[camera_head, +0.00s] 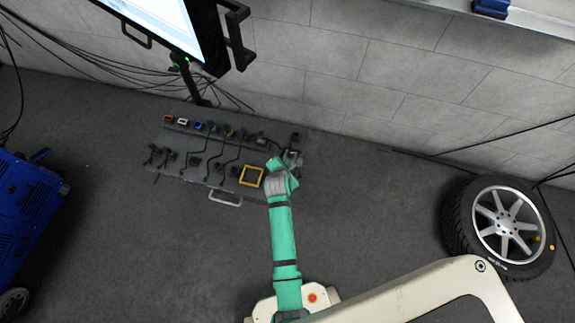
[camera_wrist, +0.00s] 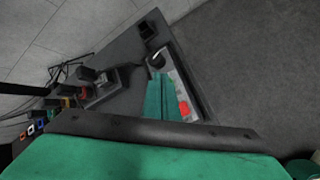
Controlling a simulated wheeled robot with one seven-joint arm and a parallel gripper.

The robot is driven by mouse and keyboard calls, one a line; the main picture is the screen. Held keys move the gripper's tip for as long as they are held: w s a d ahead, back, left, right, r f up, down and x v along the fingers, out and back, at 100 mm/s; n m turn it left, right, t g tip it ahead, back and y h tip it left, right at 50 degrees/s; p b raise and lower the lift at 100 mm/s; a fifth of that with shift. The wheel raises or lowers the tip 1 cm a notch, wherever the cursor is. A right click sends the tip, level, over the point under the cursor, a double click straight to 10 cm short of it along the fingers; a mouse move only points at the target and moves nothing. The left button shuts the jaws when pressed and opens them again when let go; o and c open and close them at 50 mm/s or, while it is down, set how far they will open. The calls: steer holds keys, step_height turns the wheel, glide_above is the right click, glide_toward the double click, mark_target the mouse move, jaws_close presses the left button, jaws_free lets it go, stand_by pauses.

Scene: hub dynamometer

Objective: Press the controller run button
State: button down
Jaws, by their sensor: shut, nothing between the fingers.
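My gripper (camera_wrist: 159,80) is shut and empty. In the wrist view, its green fingers reach over a light grey controller face (camera_wrist: 186,86) on a dark panel. A red button (camera_wrist: 184,108) shows right beside the fingers. A dark round part (camera_wrist: 155,59) lies just past the fingertips; I cannot tell whether they touch it. I cannot identify the run button for certain, and the fingers hide part of the face. In the head view, my gripper is over the right end of the dark panel (camera_head: 222,192), and the controller is mostly hidden there.
The panel carries several connectors and cables, and a yellow-framed square (camera_head: 251,176). A monitor (camera_head: 165,22) stands behind it against the grey block wall. A blue machine (camera_head: 35,215) is at left and a wheel (camera_head: 500,228) at right. The floor between panel and wheel is clear.

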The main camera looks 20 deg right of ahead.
steer(key=shift+f, duration=0.5)
stand_by(0.8)
steer(key=shift+r, duration=0.9)
steer(key=shift+r, duration=0.1)
steer(key=shift+w+d+r, duration=0.1)
steer(key=shift+w+r, duration=0.05)
steer(key=shift+r, duration=2.25)
